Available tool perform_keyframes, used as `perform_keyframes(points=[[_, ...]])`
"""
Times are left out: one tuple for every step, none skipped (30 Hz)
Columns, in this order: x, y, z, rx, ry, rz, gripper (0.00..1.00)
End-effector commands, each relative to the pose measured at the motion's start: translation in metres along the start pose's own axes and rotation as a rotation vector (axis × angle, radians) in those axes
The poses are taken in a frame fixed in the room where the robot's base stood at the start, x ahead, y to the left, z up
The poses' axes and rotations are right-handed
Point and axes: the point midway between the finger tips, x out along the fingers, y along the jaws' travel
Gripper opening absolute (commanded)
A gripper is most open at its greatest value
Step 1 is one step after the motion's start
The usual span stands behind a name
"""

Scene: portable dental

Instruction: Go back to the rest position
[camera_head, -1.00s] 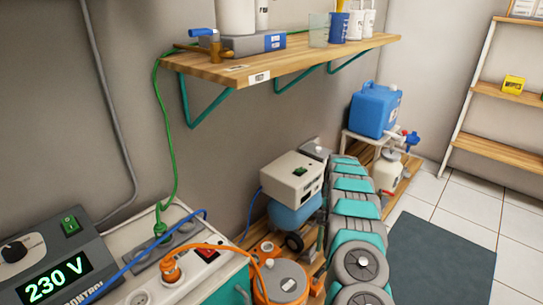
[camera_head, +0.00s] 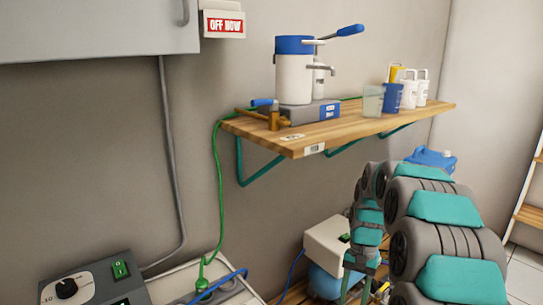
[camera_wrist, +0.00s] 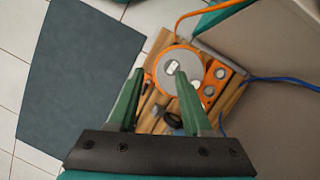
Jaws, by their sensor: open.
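My gripper (camera_wrist: 159,82) is open, its two green fingers apart in the wrist view with nothing held between them. It points down above an orange-rimmed round device with a grey top (camera_wrist: 188,85); the fingers overlap its image, and I see no contact. In the head view my arm rises on the right, bends over in front of the shelf's right part and hangs down. The hand is low (camera_head: 356,287), partly cut by the lower picture edge.
A wooden wall shelf (camera_head: 345,131) holds a blue-and-white pot (camera_head: 294,77) and several cups. A white box unit (camera_head: 328,243) stands beside my hanging hand. A control box (camera_head: 95,285) is lower left. In the wrist view, a dark mat (camera_wrist: 75,75) lies on open tiled floor.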

Motion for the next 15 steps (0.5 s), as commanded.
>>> perform_keyframes(points=[[-0.009,0.001,0.017,-0.024,0.011,0.002,0.49],[-0.013,0.001,0.026,-0.037,0.014,0.003,0.49],[-0.017,0.003,0.038,-0.056,0.019,0.006,0.49],[-0.020,0.004,0.047,-0.069,0.022,0.008,0.49],[-0.023,0.005,0.056,-0.082,0.028,0.009,0.49],[-0.027,0.007,0.068,-0.099,0.033,0.011,0.49],[-0.028,0.008,0.077,-0.113,0.034,0.014,0.49],[-0.030,0.010,0.086,-0.125,0.039,0.016,0.49],[-0.034,0.012,0.097,-0.142,0.047,0.017,0.49],[-0.035,0.014,0.106,-0.156,0.051,0.020,0.49],[-0.036,0.016,0.115,-0.169,0.053,0.023,0.49],[-0.038,0.018,0.127,-0.185,0.061,0.025,0.49],[-0.040,0.020,0.135,-0.197,0.066,0.026,0.49],[-0.040,0.023,0.143,-0.210,0.070,0.029,0.49],[-0.041,0.026,0.155,-0.226,0.076,0.032,0.49]])
